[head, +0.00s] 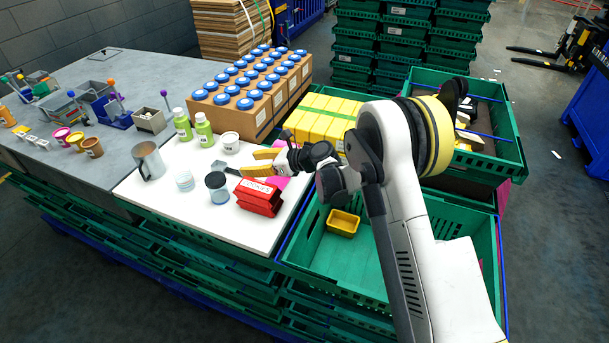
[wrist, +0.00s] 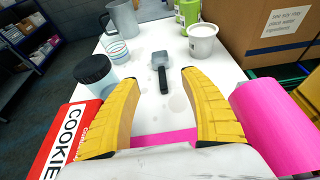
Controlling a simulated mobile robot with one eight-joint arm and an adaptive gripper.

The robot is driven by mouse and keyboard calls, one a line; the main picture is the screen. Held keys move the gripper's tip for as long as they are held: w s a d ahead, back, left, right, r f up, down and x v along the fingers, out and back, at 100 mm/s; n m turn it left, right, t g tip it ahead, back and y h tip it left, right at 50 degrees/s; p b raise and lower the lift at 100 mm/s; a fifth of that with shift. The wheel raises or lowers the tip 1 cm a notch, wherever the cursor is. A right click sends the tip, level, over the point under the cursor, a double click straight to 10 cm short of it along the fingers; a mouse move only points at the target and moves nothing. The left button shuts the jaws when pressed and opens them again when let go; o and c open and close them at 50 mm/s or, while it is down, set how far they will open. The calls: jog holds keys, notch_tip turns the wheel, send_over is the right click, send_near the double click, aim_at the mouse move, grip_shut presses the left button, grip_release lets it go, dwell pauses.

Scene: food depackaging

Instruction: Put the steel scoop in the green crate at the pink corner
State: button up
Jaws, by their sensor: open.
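The steel scoop (wrist: 161,60) lies on the white board, its grey head pointing away and its black handle (wrist: 163,82) towards me. In the head view the scoop (head: 221,166) shows small, left of my gripper. My gripper (head: 256,163) is open and empty; its yellow fingers also show in the wrist view (wrist: 159,84), on either side of the handle's line, with the handle apart from both. A green crate (head: 345,275) stands right of the board, partly hidden by my arm. A pink patch (head: 504,194) shows at its far right corner.
A red cookie box (head: 259,197), dark-lidded jar (head: 217,188), striped cup (head: 185,181), steel jug (head: 148,160) and white tub (head: 230,142) surround the scoop. A pink pack (wrist: 270,125) is close beside the right finger. A yellow tub (head: 342,223) sits in the crate.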

jog(key=s+d+r+n+h, duration=0.3)
jog(key=s+d+r+n, duration=0.15)
jog(key=d+r, duration=0.5)
jog(key=s+d+r+n+t+h, duration=0.1)
jog(key=s+d+r+n+h, duration=0.2)
jog(key=s+d+r+n, duration=0.2)
jog(key=s+d+r+n+h, duration=0.3)
jog(key=s+d+r+n, duration=0.2)
jog(key=s+d, duration=0.5)
jog(key=s+n, duration=0.1)
jog(key=s, duration=0.2)
jog(key=shift+s+d+r+t, duration=0.2)
jog(key=shift+s+r+t, duration=0.05)
jog(key=shift+s+t, duration=0.15)
jog(key=shift+o, duration=0.5)
jog(key=s+d+f+n+h, duration=0.2)
jog(key=s+d+n, duration=0.4)
jog(key=s, duration=0.6)
jog(key=d+h, duration=0.1)
jog(key=d, duration=0.1)
jog(key=shift+s+d+f, duration=0.35)
jog(key=shift+d, duration=0.05)
jog(key=o, duration=0.7)
jog(key=shift+s+d+f+n+h, duration=0.15)
jog(key=shift+s+d+n+h, duration=0.15)
jog(key=shift+n, duration=0.15)
jog(key=shift+o, duration=0.2)
